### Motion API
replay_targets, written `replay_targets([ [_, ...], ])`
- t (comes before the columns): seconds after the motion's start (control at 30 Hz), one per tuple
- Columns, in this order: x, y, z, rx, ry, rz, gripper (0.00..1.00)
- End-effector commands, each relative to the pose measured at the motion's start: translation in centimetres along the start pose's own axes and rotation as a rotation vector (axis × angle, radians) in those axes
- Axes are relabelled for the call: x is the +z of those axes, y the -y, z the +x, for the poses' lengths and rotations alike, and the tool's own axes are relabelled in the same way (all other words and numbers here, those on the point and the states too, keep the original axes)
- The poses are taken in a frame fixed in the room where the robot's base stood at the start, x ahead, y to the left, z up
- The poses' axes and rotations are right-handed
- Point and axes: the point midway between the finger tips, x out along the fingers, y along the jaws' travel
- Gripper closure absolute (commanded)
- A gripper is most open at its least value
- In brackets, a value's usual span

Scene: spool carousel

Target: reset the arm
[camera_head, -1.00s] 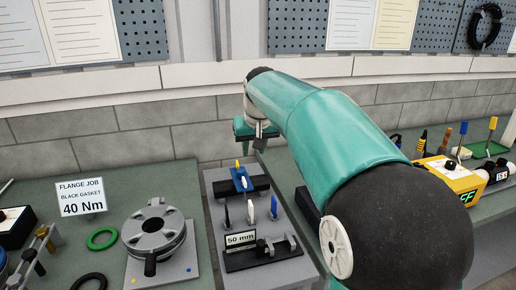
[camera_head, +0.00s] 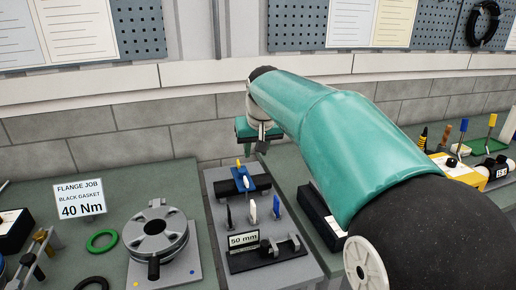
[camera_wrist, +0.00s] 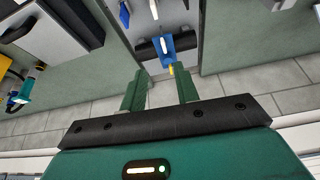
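My teal arm (camera_head: 335,130) reaches from the lower right toward the back wall. My gripper (camera_wrist: 161,90) shows in the wrist view with its two green fingers apart and nothing between them. In the head view my gripper (camera_head: 258,140) hangs above the back end of the grey fixture plate, and its fingers are partly hidden there. A blue part (camera_head: 243,180) with a yellow tip lies on a black block of that plate, below my gripper. The same blue part (camera_wrist: 165,46) appears beyond the fingers in the wrist view, apart from them.
A flange (camera_head: 155,236), a green ring (camera_head: 102,241) and a "40 Nm" sign (camera_head: 80,200) are on the left bench. Upright pegs and a "50 mm" sign (camera_head: 243,240) stand on the middle plate. A yellow box (camera_head: 462,172) and tools are at right. The brick wall stands close behind.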

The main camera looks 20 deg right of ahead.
Motion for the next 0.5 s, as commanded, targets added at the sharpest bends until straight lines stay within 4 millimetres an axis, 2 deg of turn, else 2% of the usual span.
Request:
replay_targets([
  [0.17, 0.2, 0.0, -0.1, 0.0, 0.0, 0.0, 0.69],
  [0.27, 1.2, 0.0, -0.8, 0.0, -0.004, 0.0, 0.69],
  [0.37, 3.6, 0.1, -2.1, -0.001, -0.011, 0.0, 0.69],
  [0.5, 8.7, 0.1, -4.0, -0.001, -0.022, 0.0, 0.69],
])
